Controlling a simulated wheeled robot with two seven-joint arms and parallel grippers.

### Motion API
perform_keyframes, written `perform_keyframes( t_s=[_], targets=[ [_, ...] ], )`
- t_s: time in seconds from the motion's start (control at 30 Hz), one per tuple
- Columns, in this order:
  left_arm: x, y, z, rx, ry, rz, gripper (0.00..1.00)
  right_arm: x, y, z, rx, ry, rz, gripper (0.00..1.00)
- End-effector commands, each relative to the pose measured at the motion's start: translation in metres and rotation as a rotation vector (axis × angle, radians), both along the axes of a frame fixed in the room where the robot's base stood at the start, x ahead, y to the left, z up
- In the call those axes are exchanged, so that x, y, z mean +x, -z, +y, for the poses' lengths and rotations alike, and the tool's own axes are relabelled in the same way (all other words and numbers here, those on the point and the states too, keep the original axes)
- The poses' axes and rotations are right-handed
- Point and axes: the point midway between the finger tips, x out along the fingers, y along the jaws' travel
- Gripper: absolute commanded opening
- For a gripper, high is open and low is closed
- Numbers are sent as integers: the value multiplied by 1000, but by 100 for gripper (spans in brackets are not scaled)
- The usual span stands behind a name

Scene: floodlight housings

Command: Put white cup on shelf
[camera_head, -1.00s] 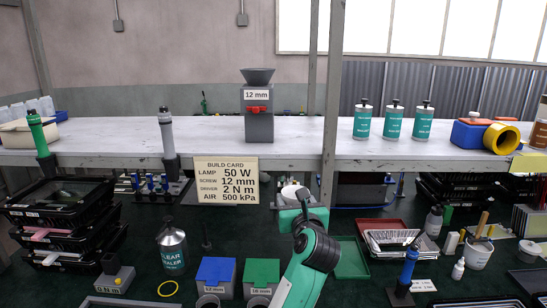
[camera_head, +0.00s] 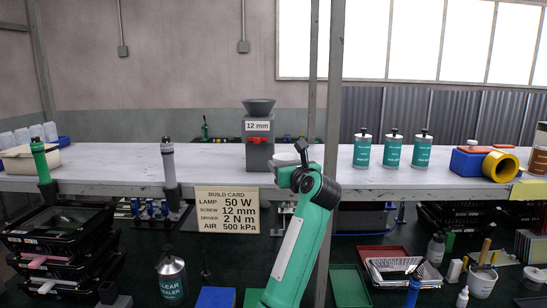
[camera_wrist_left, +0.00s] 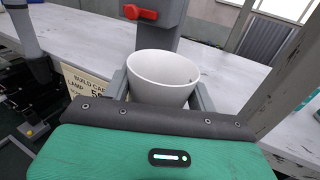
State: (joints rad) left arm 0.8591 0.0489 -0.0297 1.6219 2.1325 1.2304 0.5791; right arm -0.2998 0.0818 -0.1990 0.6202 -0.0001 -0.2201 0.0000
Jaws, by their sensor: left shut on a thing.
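The white cup (camera_wrist_left: 163,72) is upright with its open mouth up in the left wrist view. My left gripper (camera_wrist_left: 160,92) is shut on it, one grey finger on each side. In the head view my left gripper (camera_head: 292,164) is at the height of the shelf's front edge, right of the build card. The cup is mostly hidden there by my green arm. The shelf (camera_head: 225,165) is a long pale board across the middle. My right gripper is not in view.
A grey dispenser marked 12 mm (camera_head: 259,140) stands on the shelf just behind the gripper. A metal post (camera_head: 333,120) rises close to its right. Several teal-labelled bottles (camera_head: 393,150) stand farther right.

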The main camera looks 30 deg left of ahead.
Motion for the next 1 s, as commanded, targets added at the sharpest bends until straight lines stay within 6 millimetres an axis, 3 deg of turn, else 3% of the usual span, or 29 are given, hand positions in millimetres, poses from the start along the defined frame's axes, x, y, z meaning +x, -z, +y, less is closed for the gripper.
perform_keyframes(
  t_s=[0.03, 0.13, 0.43, 0.6, 0.8, 1.0],
  targets=[
    [7, -6, 12, 5, -4, 4, 32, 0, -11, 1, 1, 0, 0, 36],
    [20, -4, 29, 3, -3, 3, 32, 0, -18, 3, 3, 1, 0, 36],
    [37, -3, 53, 3, -1, 0, 32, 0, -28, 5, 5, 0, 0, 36],
    [56, -4, 79, 3, -3, 3, 32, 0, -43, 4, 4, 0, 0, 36],
    [56, 14, 77, 1, 0, 0, 32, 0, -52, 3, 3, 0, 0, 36],
    [56, 16, 77, 0, 1, -1, 32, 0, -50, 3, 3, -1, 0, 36]
  ],
)
